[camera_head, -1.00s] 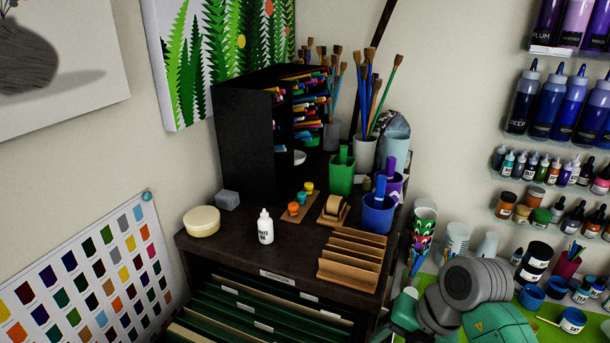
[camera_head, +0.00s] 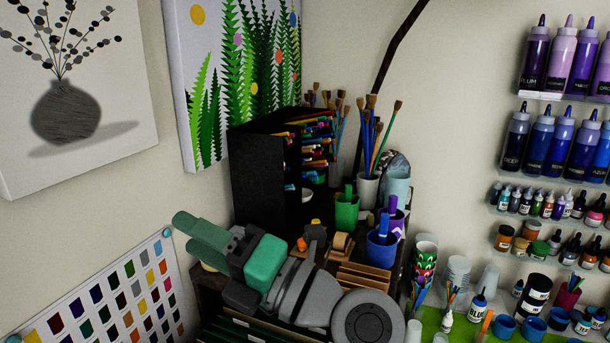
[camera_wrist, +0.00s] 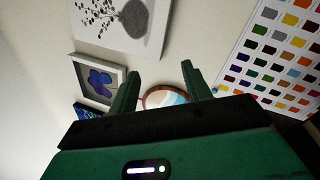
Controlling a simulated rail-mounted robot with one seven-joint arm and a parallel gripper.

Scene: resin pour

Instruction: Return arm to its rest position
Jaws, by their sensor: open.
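My gripper (camera_wrist: 166,90) shows in the wrist view with its two green fingers spread apart and nothing between them. Beyond the fingers are the wall and its pictures. In the head view my arm, green and grey, reaches across the front of the dark cabinet toward the left. Its green end is raised near the colour chart.
My arm hides much of the cabinet top (camera_head: 205,280). Brown slotted rack (camera_head: 365,275), blue cup (camera_head: 381,250), green cup (camera_head: 346,212) and black organizer (camera_head: 262,180) stand close behind it. Bottle shelves (camera_head: 545,97) line the right wall. The colour chart (camera_head: 105,300) hangs at left.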

